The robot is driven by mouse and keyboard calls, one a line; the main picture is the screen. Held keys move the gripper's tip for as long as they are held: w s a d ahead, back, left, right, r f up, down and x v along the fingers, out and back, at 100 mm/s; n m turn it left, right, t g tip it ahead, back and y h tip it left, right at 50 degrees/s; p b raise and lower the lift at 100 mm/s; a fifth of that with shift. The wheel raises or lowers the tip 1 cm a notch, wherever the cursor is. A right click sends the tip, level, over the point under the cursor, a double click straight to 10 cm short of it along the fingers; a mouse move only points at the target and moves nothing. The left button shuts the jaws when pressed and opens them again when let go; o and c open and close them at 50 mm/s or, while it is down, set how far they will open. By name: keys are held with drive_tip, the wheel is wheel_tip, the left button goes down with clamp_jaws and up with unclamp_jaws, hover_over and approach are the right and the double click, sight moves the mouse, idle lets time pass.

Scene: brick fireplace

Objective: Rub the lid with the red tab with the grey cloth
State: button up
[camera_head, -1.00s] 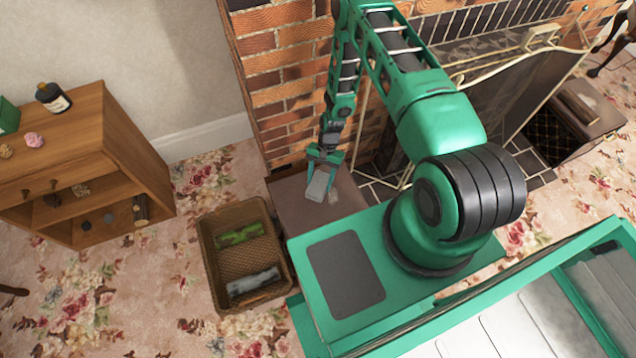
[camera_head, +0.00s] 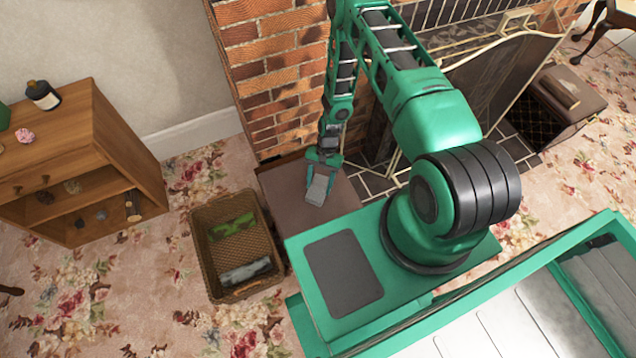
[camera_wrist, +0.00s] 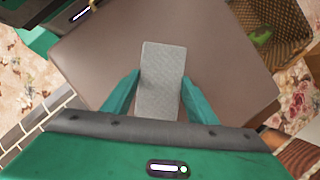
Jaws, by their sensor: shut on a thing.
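The grey cloth (camera_wrist: 161,92) is a flat, textured rectangle between the two green fingers of my gripper (camera_wrist: 161,76). My gripper is shut on it. The cloth (camera_head: 317,190) also shows below the gripper (camera_head: 321,176) in the head view. It is over the plain brown lid (camera_head: 284,186) of a low box by the brick wall. In the wrist view the brown lid (camera_wrist: 225,75) spreads around the cloth on all sides. I cannot tell whether the cloth touches the lid. No red tab shows in either view.
A wicker basket (camera_head: 203,258) with a green item and a grey item stands left of the box. A wooden shelf unit (camera_head: 140,175) is farther left. A fire screen (camera_head: 500,85) and another brown box (camera_head: 585,98) are to the right. Flowered carpet lies between.

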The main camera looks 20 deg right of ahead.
sight(320, 186)
drive_tip(key=shift+d+r, duration=0.1)
drive_tip(key=shift+r, duration=3.9)
drive_tip(key=shift+r, duration=0.1)
